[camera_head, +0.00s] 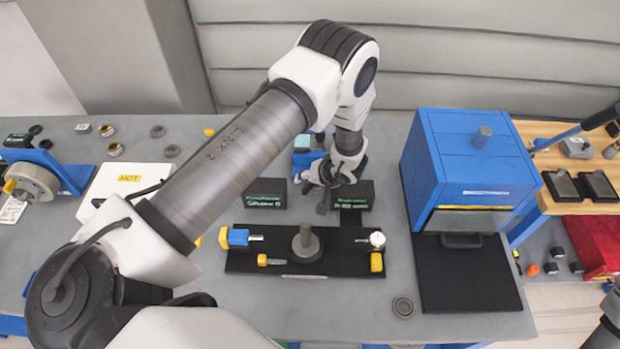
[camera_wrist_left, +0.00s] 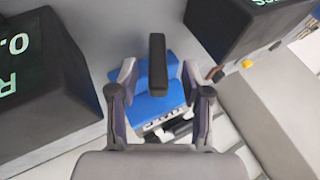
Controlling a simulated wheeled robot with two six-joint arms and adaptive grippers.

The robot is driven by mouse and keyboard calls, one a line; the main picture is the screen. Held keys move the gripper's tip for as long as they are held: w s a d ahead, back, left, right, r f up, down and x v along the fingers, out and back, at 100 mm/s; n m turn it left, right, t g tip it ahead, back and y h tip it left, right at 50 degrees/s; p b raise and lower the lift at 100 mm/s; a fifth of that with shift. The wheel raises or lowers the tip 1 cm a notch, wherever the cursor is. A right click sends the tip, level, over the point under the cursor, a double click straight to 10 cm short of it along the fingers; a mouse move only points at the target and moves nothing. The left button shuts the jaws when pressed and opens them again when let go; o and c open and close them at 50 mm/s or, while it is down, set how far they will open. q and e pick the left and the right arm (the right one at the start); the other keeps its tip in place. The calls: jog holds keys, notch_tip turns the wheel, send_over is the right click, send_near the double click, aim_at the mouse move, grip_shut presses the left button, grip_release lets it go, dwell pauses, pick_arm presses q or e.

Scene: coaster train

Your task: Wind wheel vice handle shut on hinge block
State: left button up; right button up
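A small blue vice (camera_head: 303,158) stands at the back of the bench, partly hidden behind my left gripper (camera_head: 328,182). In the left wrist view its blue body (camera_wrist_left: 160,100) lies below my left gripper (camera_wrist_left: 158,74), with a white label on it. A black bar (camera_wrist_left: 157,52), which looks like the handle, stands between the two fingers. The fingers are apart, with visible gaps on both sides of the bar. I cannot make out the hinge block or whether the vice jaws touch anything. My right gripper does not show; only a piece of my right arm is at the lower right edge.
Two black display boxes (camera_head: 265,192) (camera_head: 362,197) flank the left gripper closely. A black fixture board (camera_head: 340,264) with a grey post lies in front. A blue cabinet (camera_head: 420,150) stands to the right.

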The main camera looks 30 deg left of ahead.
pick_arm(q)
jog(key=v, duration=1.2)
jog(key=shift+f, duration=0.15)
